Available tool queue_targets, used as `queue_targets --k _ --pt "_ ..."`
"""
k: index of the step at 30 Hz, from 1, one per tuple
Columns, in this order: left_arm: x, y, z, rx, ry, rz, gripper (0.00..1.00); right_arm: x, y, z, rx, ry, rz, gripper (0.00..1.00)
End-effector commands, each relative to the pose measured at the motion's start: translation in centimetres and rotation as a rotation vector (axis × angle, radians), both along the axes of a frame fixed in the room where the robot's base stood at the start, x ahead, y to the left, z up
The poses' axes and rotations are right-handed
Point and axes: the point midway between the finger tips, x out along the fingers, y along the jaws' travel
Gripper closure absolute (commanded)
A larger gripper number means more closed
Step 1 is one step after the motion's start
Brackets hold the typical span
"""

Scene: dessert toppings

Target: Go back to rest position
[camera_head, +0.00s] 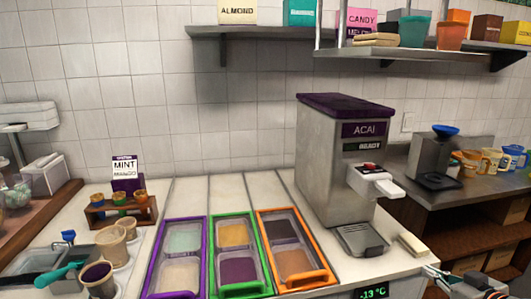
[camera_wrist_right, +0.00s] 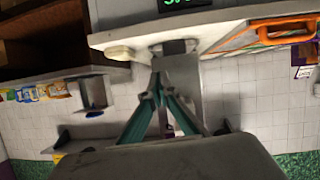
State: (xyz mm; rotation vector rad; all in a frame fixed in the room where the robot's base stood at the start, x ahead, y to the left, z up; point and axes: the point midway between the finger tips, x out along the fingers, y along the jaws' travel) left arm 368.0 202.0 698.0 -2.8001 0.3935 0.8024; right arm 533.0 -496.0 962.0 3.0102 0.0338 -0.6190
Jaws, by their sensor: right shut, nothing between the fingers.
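My right gripper (camera_head: 470,286) shows at the bottom right corner of the head view, partly cut off by the frame edge. It is in front of the counter's right end and apart from everything around it. In the right wrist view its two teal-sided fingers (camera_wrist_right: 157,88) meet at the tips with nothing between them. My left gripper is in neither view.
The acai machine (camera_head: 325,165) stands on the white counter, left of my right gripper. Orange, green and purple topping trays (camera_head: 205,236) lie further left, with cups (camera_head: 98,280) beyond. A side counter (camera_head: 420,183) with tubs is behind right. Shelves hang above.

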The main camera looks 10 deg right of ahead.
Motion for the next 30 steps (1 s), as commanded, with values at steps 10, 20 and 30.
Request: queue_targets --k 10,20,30 --pt "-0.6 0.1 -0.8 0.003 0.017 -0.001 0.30 -9.1 11.9 -19.5 -0.043 0.143 0.097 1.00" --pt "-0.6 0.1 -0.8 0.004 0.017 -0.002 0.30 -16.0 26.6 -26.5 -0.077 0.174 0.237 1.00" --pt "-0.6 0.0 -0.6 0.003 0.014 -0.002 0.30 -17.0 29.4 -27.0 -0.086 0.170 0.265 1.00"
